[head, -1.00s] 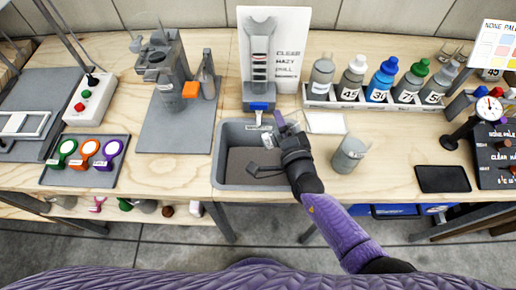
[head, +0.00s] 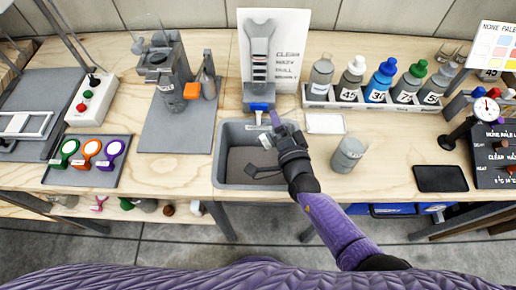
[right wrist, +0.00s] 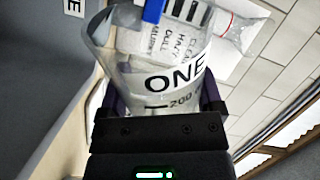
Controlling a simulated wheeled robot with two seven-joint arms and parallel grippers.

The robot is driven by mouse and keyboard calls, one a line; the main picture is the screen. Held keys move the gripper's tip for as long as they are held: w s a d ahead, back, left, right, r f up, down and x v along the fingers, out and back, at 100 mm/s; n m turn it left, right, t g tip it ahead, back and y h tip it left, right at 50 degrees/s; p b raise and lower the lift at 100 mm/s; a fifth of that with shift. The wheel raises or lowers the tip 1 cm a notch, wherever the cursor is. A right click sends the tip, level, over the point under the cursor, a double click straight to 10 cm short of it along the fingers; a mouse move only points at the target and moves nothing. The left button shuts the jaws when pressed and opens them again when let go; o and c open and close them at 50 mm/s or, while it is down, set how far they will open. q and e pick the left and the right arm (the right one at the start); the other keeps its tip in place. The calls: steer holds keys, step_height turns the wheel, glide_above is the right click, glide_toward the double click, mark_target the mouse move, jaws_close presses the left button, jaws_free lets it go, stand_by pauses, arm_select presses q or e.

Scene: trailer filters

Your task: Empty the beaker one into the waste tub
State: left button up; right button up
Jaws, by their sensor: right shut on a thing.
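My right gripper (head: 272,132) is shut on the clear beaker one (right wrist: 172,65), which carries a black "ONE" label and a 200 mark. In the right wrist view the beaker sits between the fingers and the background is slanted, so the grip is rolled. In the head view the beaker is small and mostly hard to make out. The gripper is over the right part of a grey open tub (head: 219,165), which looks like the waste tub. Any contents of the beaker cannot be made out. My left gripper is out of view.
A clarity gauge stand (head: 260,75) with a blue tap (head: 259,106) stands behind the tub. A labelled grey container (head: 348,154) and a flat white pad (head: 325,123) are to the right. A rack of bottles (head: 372,103) stands at the back right.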

steer(key=shift+s+a+r+n+p, duration=0.15)
steer(key=shift+a+r+n+p, duration=0.25)
steer(key=shift+n, duration=0.4)
steer(key=shift+s+a+r+n+p, duration=0.15)
steer(key=shift+a+n+p, duration=0.35)
steer(key=shift+n, duration=0.3)
stand_by(1.2)
steer(key=shift+d, duration=0.1)
stand_by(0.7)
